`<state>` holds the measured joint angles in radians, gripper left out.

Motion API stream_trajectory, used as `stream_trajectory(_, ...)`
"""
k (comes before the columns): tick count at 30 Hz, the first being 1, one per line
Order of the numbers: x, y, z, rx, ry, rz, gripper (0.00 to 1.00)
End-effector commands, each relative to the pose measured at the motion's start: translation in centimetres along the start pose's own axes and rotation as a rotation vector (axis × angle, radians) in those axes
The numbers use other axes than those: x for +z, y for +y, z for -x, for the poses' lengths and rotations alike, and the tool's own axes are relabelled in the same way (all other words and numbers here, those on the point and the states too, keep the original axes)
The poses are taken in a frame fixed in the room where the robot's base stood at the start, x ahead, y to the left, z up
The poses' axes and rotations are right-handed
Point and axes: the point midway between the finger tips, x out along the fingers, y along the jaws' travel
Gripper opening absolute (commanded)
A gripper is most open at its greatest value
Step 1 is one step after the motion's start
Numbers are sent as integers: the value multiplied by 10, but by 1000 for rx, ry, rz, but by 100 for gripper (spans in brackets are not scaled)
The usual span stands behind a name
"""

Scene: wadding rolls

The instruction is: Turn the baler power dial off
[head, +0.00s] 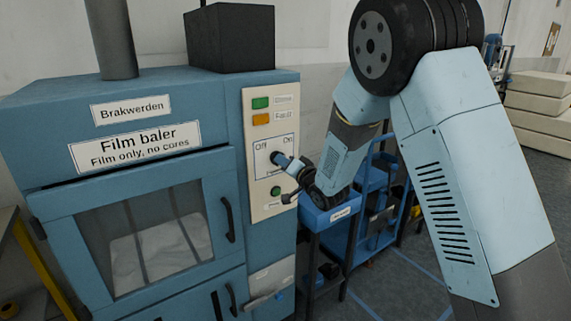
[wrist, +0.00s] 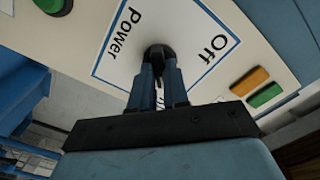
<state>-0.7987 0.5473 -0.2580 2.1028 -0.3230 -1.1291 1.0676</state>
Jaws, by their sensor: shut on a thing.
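The black power dial (head: 276,157) sits on the cream control panel of the blue film baler, inside a framed label with "Off" at left and "On" at right. In the wrist view, the dial (wrist: 160,51) lies between my fingertips, beside the words "Off" and "Power". My gripper (head: 283,160) reaches in from the right and is shut on the dial; its two blue fingers (wrist: 158,72) also show in the wrist view. The fingers cover much of the dial, so I cannot tell which way it points. The "On" label is hidden in the wrist view.
A green lamp (head: 261,103) and an orange lamp (head: 261,119) are above the dial, and a green button (head: 276,191) is below it. The baler door (head: 150,235) has a handle left of the panel. A blue cart (head: 372,182) stands behind my arm.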

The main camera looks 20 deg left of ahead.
Motion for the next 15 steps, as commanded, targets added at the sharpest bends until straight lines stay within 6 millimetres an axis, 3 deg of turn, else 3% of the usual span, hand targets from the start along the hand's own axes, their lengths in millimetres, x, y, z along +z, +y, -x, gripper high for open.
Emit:
stream_trajectory(8,-1,3,-2,11,4,35,0)
stream_trajectory(15,-1,2,-2,11,5,167,0)
